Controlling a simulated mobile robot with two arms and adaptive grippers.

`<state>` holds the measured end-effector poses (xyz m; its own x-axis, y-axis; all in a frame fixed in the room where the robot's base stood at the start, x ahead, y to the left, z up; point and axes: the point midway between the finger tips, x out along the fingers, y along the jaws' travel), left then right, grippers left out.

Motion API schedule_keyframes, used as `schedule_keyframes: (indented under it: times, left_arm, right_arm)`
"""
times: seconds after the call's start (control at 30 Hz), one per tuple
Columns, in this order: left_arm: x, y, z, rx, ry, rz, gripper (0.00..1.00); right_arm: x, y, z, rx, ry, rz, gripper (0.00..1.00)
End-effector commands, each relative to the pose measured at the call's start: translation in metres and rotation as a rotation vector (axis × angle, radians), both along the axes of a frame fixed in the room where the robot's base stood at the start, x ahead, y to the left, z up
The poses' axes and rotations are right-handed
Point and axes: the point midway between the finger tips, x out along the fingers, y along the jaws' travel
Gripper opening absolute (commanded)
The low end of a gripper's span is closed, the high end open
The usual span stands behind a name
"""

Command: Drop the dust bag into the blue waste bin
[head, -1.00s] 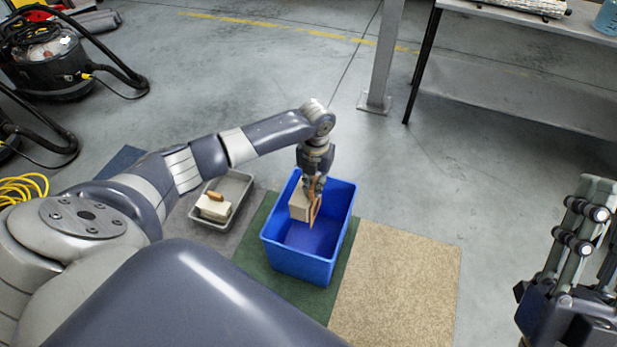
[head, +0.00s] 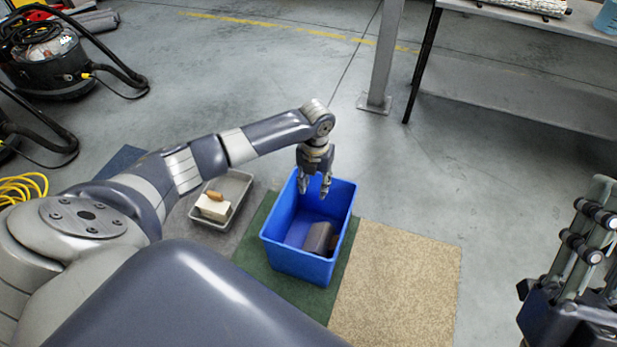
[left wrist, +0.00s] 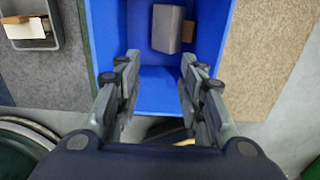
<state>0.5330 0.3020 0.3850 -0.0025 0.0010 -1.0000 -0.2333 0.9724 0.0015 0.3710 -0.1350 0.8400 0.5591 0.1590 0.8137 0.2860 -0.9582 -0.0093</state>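The blue waste bin (head: 285,260) stands upright on a green mat, and it also shows in the left wrist view (left wrist: 103,35). The dust bag (head: 317,237) lies inside on the bin floor, looking grey-brown in the shade. In the left wrist view the dust bag (left wrist: 167,28) has a brown part at its right side. My left gripper (head: 314,195) is over the far part of the bin, pointing down, fingers apart and empty. It does not touch the bag. My right gripper (head: 598,225) is at the right edge, partly cut off.
A grey tray (head: 236,188) with a pale block and a brown piece stands left of the bin. Beige, grey and green mats lie around. A metal post (head: 384,60), a table (head: 540,22) and a black vacuum (head: 50,70) stand farther off.

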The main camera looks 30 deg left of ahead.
Motion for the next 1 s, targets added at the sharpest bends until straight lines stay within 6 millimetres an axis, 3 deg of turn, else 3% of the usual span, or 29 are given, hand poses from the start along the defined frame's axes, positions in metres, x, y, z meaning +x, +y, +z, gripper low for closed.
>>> schedule_keyframes:
  times: [0.17, 0.6, 0.8, 1.0]
  left_arm:
    - [0.002, 0.001, 0.017, -0.001, -0.005, 0.001, 0.36]
    - [0.002, 0.0, 0.104, -0.002, -0.007, 0.001, 0.36]
    - [0.001, 0.0, 0.12, -0.001, -0.004, 0.0, 0.36]
    - [0.001, 0.0, 0.121, -0.001, -0.002, 0.0, 0.36]
  right_arm:
    - [0.0, 0.0, 0.0, -0.001, 0.0, -0.001, 0.31]
    - [0.0, 0.0, 0.0, 0.0, -0.001, 0.0, 0.31]
    - [0.0, 0.0, 0.0, 0.0, -0.001, 0.0, 0.31]
    - [0.0, 0.0, 0.0, 0.0, -0.001, 0.0, 0.31]
